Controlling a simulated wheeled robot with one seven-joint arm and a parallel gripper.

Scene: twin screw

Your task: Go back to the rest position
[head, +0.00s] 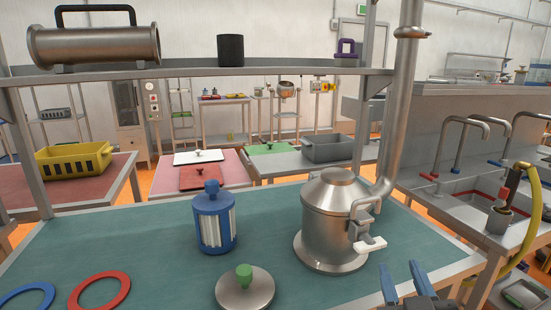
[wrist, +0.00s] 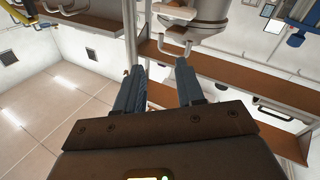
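My gripper (head: 406,284) shows at the bottom right of the head view, above the table's front right part. Its two blue fingers are apart with nothing between them. In the wrist view my gripper (wrist: 158,86) also shows open and empty. The wrist picture looks upside down or strongly tilted, with a metal vessel (wrist: 190,15) at its top. In the head view a steel vessel with a conical top (head: 330,225) stands upright on the green table (head: 150,265), left of and behind my gripper, apart from it.
A blue-capped filter cartridge (head: 214,220) stands left of the vessel. A steel lid with a green knob (head: 245,288) lies in front. Red (head: 100,291) and blue (head: 28,297) rings lie at left. A vertical pipe (head: 402,100) rises behind the vessel; a shelf (head: 200,73) spans above.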

